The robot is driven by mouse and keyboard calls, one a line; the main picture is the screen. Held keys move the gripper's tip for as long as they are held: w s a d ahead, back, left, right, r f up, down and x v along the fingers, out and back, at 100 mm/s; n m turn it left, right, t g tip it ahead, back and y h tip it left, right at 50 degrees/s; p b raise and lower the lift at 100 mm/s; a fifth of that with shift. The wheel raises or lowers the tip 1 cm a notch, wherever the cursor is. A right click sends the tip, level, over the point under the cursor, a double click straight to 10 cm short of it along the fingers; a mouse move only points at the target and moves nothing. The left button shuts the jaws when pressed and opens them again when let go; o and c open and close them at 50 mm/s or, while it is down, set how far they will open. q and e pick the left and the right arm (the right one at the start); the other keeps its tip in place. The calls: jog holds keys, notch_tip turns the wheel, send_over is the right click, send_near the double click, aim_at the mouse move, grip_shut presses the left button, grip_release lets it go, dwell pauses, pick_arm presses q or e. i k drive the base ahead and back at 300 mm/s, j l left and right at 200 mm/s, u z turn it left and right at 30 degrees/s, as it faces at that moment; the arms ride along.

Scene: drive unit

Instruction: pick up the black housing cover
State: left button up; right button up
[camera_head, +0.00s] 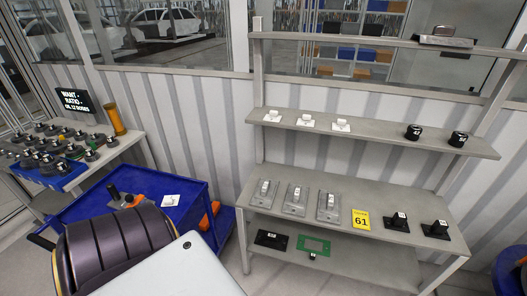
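Several black parts are in view, and I cannot tell for certain which is the housing cover. Two black blocks with flat bases and white labels stand on the right of the middle shelf: a left one (398,222) and a right one (438,230). A flat black plate (272,239) lies on the lower shelf, beside a green frame-like board (313,245). Two short black cylinders, a left one (413,132) and a right one (458,139), stand on the upper shelf. Neither of my grippers is in view. My own dark ribbed and white parts fill the lower left and hide part of the floor and cart.
Three grey housings (296,199) and a yellow card (361,219) marked 61 share the middle shelf (347,239). Small white parts (306,120) sit above. A blue cart (200,198) holds black-and-orange tools. A table at left bears several dark round parts (45,145).

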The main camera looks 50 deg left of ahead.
aim_at(272, 240)
jog(key=i+l+u, duration=0.1)
jog(key=i+u, duration=0.3)
jog(key=i+l+u, duration=0.2)
jog(key=i+u, duration=0.2)
jog(key=i+l+u, duration=0.35)
jog(key=i, duration=0.05)
